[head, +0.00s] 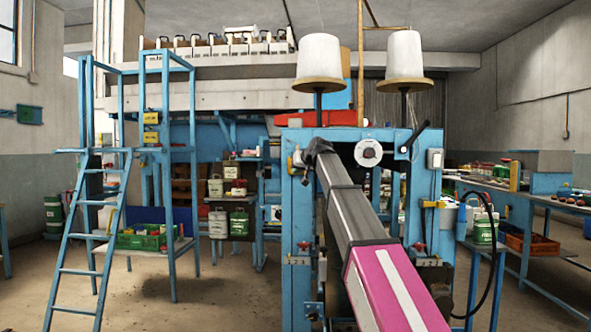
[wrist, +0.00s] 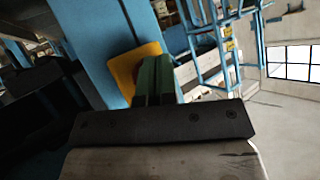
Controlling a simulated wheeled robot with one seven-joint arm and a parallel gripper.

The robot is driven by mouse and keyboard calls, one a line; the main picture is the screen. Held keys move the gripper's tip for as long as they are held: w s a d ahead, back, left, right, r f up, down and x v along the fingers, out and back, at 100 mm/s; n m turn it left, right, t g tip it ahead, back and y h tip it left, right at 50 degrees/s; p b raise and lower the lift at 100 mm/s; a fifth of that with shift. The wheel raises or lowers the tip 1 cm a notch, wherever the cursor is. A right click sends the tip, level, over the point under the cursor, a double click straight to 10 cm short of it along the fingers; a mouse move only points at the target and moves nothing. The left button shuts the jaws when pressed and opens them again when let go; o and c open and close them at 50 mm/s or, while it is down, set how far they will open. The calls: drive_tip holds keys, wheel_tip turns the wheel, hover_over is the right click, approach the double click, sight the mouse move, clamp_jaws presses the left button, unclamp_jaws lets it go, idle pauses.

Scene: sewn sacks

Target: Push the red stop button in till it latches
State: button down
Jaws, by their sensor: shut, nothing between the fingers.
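My gripper (head: 308,160) is at the left upright of the blue machine frame, at the end of my arm. In the wrist view its fingers (wrist: 155,64) are together and empty, pointing at a yellow plate or housing (wrist: 124,72) on a blue post. The fingertips overlap the yellow piece in the picture; I cannot tell whether they touch it. In the head view a small yellow fitting (head: 290,165) shows just left of the gripper.
The blue machine frame (head: 298,215) carries two white thread cones (head: 318,62) on top and a white round dial (head: 368,153) right of my gripper. A blue ladder (head: 92,235) stands left. A workbench (head: 545,200) stands right. Open floor lies between ladder and machine.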

drive_tip(key=shift+w, duration=0.35)
idle(0.3)
drive_tip(key=shift+s, duration=0.95)
drive_tip(key=s, duration=0.5)
drive_tip(key=shift+a, duration=0.1)
idle(0.6)
